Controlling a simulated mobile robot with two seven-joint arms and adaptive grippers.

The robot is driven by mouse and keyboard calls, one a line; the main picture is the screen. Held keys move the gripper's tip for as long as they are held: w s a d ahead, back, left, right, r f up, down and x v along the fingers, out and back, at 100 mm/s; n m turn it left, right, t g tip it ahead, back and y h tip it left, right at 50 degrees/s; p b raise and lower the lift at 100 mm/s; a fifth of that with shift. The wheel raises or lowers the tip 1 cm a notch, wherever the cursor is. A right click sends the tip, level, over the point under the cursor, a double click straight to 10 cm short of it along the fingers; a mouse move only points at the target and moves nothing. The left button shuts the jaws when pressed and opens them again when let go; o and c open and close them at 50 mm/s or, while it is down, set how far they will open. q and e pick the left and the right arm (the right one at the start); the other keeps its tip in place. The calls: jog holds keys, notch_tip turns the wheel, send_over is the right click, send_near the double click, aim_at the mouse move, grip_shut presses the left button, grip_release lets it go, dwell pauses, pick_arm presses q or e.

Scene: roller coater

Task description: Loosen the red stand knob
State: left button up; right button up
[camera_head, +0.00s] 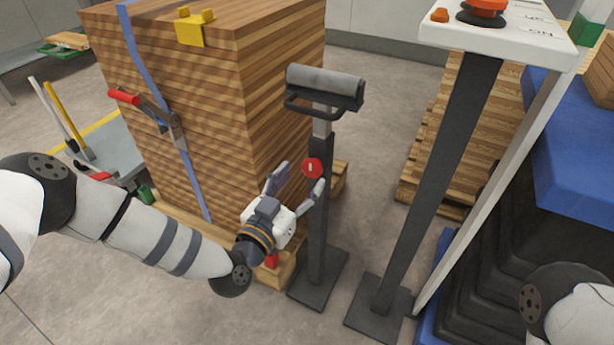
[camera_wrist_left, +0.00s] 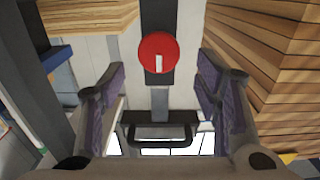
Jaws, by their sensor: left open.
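The red stand knob (camera_head: 312,168) is a round red disc with a white mark, on the dark post of a roller stand (camera_head: 318,215). In the left wrist view the knob (camera_wrist_left: 158,54) faces the camera, with its white mark upright below its centre. My left gripper (camera_head: 297,178) is open, with its fingers pointing toward the knob. In the wrist view the purple-padded fingers (camera_wrist_left: 162,88) stand wide apart on either side of the knob's line, and nothing is between the pads. No contact with the knob shows. My right gripper is not in view; only part of my right arm shows.
A strapped stack of wooden boards (camera_head: 200,90) on a pallet stands close on the left. The roller head (camera_head: 325,80) tops the stand. A control pedestal (camera_head: 430,190) stands to the right, before a pallet (camera_head: 440,150) and blue-topped stacked items (camera_head: 575,150).

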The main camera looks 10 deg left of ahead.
aim_at(310, 169)
pick_arm(q)
jog(key=x, duration=0.3)
jog(key=shift+w+d, duration=0.1)
jog(key=shift+d, duration=0.05)
jog(key=shift+c, duration=0.2)
jog(key=c, duration=1.1)
jog(key=shift+o, duration=0.2)
